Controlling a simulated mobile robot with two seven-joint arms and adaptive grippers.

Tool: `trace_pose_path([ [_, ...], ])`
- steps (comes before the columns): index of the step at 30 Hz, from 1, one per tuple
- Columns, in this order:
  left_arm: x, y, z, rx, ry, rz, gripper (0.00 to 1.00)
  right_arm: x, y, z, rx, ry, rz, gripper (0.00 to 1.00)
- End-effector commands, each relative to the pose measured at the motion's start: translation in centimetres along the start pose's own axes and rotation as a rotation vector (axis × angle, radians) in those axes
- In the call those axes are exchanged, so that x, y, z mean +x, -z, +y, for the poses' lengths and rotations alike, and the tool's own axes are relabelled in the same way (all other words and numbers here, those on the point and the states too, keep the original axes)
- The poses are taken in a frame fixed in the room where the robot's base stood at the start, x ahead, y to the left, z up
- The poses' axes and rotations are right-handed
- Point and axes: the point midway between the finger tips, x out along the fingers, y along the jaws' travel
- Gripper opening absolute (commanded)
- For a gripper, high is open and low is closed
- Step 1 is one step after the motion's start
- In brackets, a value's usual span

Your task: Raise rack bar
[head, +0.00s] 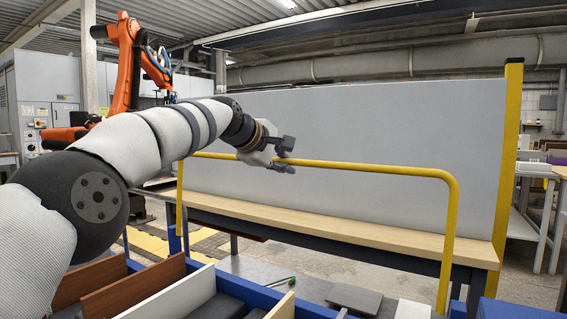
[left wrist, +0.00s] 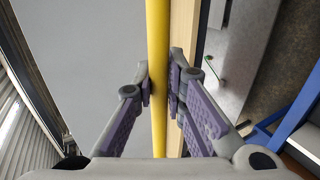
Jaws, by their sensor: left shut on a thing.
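The yellow rack bar (head: 365,167) runs across the front of a large grey board (head: 390,120) and bends down at its right end. My left gripper (head: 285,156) is shut on the bar's horizontal part, left of its middle in the head view. In the left wrist view the bar (left wrist: 157,60) passes between the two purple-padded fingers (left wrist: 159,88). The board stands upright behind the bar, on or behind a wooden ledge (head: 330,226). My right gripper is not in view.
A yellow post (head: 508,150) stands at the board's right edge. Blue-framed slots with brown and white panels (head: 125,297) lie in front, below my left arm. An orange robot arm (head: 128,65) stands at the back left.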

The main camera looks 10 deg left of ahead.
Motion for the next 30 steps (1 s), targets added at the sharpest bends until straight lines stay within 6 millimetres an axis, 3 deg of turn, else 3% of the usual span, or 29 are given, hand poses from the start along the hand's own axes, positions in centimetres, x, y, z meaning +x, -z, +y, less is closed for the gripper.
trace_pose_path([
  [18, -0.07, 0.09, 0.07, 0.000, -0.004, 0.002, 0.00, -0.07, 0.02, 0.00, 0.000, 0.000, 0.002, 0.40],
  [19, -0.07, 0.09, 0.07, 0.000, -0.004, 0.002, 0.16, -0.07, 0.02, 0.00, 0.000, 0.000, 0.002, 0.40],
  [21, -0.07, 0.09, 0.06, 0.000, -0.004, 0.002, 0.32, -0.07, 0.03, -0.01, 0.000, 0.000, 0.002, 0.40],
  [30, -0.02, 0.05, -0.05, 0.000, -0.001, 0.001, 0.33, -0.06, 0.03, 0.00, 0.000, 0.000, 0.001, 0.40],
])
